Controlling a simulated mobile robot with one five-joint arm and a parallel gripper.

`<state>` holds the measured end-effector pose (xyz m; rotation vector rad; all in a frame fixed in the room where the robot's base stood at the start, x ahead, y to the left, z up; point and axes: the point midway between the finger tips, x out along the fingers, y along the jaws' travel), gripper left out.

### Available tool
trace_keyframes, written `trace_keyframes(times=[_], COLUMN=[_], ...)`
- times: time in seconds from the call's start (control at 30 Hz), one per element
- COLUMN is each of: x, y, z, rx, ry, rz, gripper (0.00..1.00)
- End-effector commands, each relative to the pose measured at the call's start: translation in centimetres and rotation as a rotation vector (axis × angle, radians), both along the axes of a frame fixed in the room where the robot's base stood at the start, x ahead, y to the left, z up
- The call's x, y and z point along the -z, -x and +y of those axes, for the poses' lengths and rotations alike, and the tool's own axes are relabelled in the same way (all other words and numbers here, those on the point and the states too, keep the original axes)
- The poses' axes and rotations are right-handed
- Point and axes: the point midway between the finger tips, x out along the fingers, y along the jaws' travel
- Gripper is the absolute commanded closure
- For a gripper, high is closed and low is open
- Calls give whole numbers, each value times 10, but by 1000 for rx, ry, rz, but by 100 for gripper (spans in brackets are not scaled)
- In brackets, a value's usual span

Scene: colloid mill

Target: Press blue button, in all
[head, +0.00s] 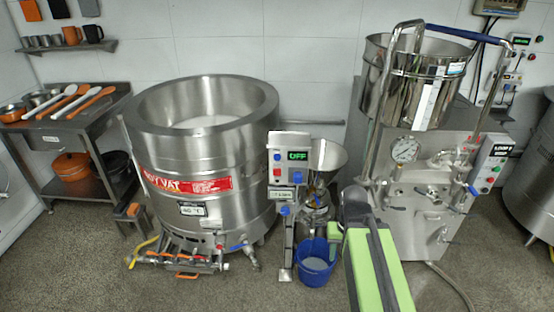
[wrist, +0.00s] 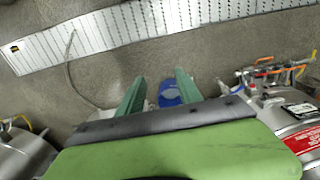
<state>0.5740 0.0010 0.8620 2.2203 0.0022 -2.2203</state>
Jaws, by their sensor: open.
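A control box (head: 289,158) stands on a post between the vat and the small mill, with a green display reading OFF. A small blue button (head: 277,157) is at the left of its face, above a red button (head: 277,172). A larger blue knob (head: 298,177) sits at its lower right. Another blue part (head: 285,211) is lower on the post. My gripper (wrist: 159,80) is open and empty in the wrist view, its two green fingers apart. In the head view my green arm is right of and below the box, apart from it. The wrist view shows no control box clearly.
The steel vat (head: 200,160) is at left. A funnel-topped mill (head: 318,190) stands just right of the box. A blue bucket (head: 316,268) on the floor below also shows between my fingers in the wrist view (wrist: 169,96). A large steel machine (head: 430,150) fills the right.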

Motion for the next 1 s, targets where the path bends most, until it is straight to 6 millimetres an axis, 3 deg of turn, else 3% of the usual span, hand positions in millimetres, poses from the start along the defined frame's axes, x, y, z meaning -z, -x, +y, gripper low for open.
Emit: trace_keyframes(times=[0.03,0.3,1.0], x=[0,0,0], y=[0,0,0], z=[0,0,0], rx=[0,0,0], ry=[0,0,0], rz=[0,0,0], gripper=[66,100,100])
